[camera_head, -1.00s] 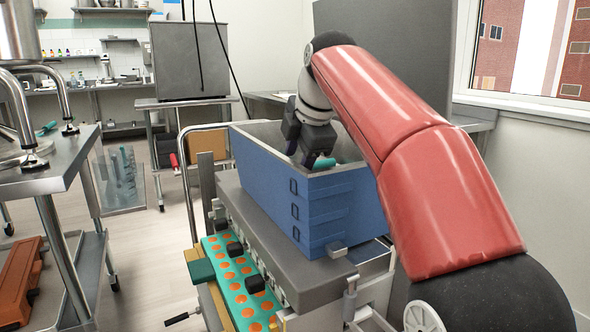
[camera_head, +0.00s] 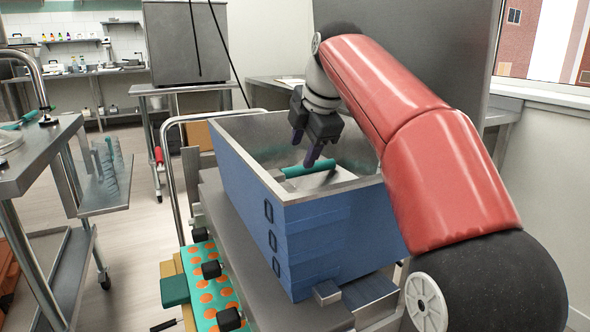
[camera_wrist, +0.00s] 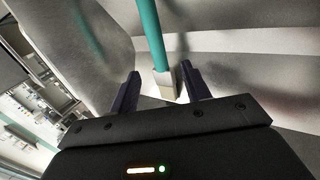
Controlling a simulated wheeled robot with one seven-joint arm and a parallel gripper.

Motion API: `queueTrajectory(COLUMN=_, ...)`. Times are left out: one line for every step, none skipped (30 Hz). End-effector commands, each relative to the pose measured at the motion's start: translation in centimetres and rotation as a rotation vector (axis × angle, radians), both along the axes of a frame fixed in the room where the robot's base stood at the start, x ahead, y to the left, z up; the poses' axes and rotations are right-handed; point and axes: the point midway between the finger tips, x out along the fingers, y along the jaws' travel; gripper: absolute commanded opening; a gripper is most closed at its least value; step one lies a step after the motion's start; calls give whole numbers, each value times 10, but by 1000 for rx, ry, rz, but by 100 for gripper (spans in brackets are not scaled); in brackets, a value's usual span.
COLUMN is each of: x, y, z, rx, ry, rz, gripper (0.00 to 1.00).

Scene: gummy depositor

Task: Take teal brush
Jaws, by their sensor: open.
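The teal brush (camera_head: 308,168) lies inside the blue-sided metal hopper (camera_head: 335,215), its teal handle showing near the front wall. In the wrist view, the teal handle (camera_wrist: 151,35) runs down to a metal ferrule (camera_wrist: 167,86). My gripper (camera_head: 304,150) is open over the hopper, just above the brush. In the wrist view, the ferrule lies between the two open fingers of my gripper (camera_wrist: 160,72), with a gap visible on the left side. I cannot tell whether the right finger touches it. The bristle end is not visible.
The hopper walls stand close around my gripper. A teal tray with orange rounds (camera_head: 205,290) sits below the hopper at left. A metal table (camera_head: 40,155) at far left carries another teal item (camera_head: 20,121). Floor (camera_head: 140,215) is clear between.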

Motion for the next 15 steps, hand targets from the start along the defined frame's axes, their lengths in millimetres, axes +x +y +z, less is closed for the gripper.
queueTrajectory(x=3, y=2, z=-7, rx=0, ry=1, rz=1, gripper=47)
queueTrajectory(x=4, y=3, z=-9, rx=0, ry=0, rz=1, gripper=47)
queueTrajectory(x=6, y=4, z=-12, rx=0, ry=0, rz=1, gripper=47)
queueTrajectory(x=7, y=4, z=-14, rx=0, ry=0, rz=1, gripper=47)
queueTrajectory(x=8, y=5, z=-15, rx=0, ry=0, rz=1, gripper=47)
queueTrajectory(x=9, y=7, z=-18, rx=-1, ry=0, rz=2, gripper=47)
queueTrajectory(x=11, y=8, z=-21, rx=-1, ry=0, rz=2, gripper=47)
queueTrajectory(x=12, y=10, z=-24, rx=-1, ry=1, rz=2, gripper=47)
queueTrajectory(x=15, y=12, z=-29, rx=-1, ry=2, rz=2, gripper=47)
queueTrajectory(x=17, y=14, z=-33, rx=-1, ry=2, rz=2, gripper=47)
queueTrajectory(x=19, y=16, z=-37, rx=-1, ry=1, rz=2, gripper=47)
queueTrajectory(x=22, y=18, z=-43, rx=-1, ry=3, rz=1, gripper=47)
queueTrajectory(x=24, y=19, z=-47, rx=-1, ry=3, rz=1, gripper=47)
queueTrajectory(x=26, y=19, z=-50, rx=-1, ry=1, rz=1, gripper=47)
queueTrajectory(x=28, y=20, z=-53, rx=-1, ry=1, rz=1, gripper=47)
